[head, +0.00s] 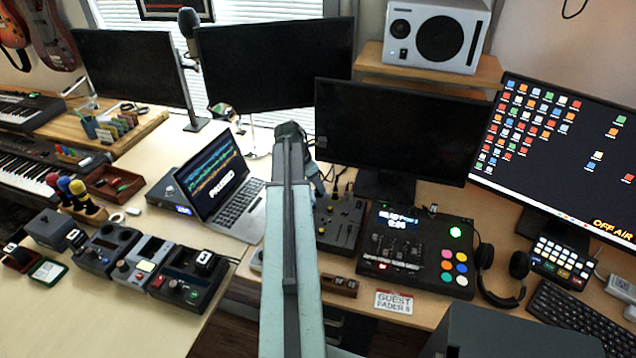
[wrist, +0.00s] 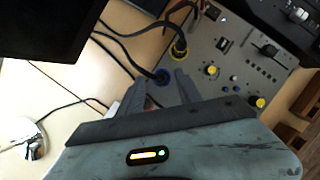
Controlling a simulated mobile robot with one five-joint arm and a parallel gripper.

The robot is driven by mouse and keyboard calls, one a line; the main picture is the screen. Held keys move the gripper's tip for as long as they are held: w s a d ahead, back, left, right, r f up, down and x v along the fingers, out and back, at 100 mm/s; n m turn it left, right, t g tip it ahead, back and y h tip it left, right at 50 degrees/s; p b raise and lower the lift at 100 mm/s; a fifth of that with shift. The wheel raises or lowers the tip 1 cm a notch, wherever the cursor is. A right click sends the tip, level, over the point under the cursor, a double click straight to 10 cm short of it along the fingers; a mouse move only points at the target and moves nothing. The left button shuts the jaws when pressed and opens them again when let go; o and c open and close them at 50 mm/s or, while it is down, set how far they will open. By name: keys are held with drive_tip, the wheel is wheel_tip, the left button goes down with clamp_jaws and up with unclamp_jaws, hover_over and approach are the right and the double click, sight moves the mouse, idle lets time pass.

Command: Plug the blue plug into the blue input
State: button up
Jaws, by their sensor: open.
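A grey mixer panel (wrist: 232,62) fills the upper right of the wrist view, and it also shows behind my arm in the head view (head: 343,222). A dark round fitting with a blue ring, the blue input (wrist: 162,76), sits at the panel's left edge. A black cable runs to it from the upper left; I cannot clearly separate a blue plug from the input or tell how deep it sits. My gripper (wrist: 160,80) is open, its two grey fingers apart on either side of the blue fitting. In the head view my arm hides most of the gripper.
A yellow-ringed input (wrist: 179,49) with a black cable stands just beyond the blue one. A dark monitor (wrist: 45,28) is close at upper left. A laptop (head: 220,180) lies left of my arm, and a control console (head: 415,250) lies right of the mixer.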

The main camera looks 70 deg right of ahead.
drive_tip(key=p+v, duration=0.5)
drive_tip(key=v, duration=0.1)
drive_tip(key=shift+r, duration=0.15)
drive_tip(key=shift+a, duration=0.1)
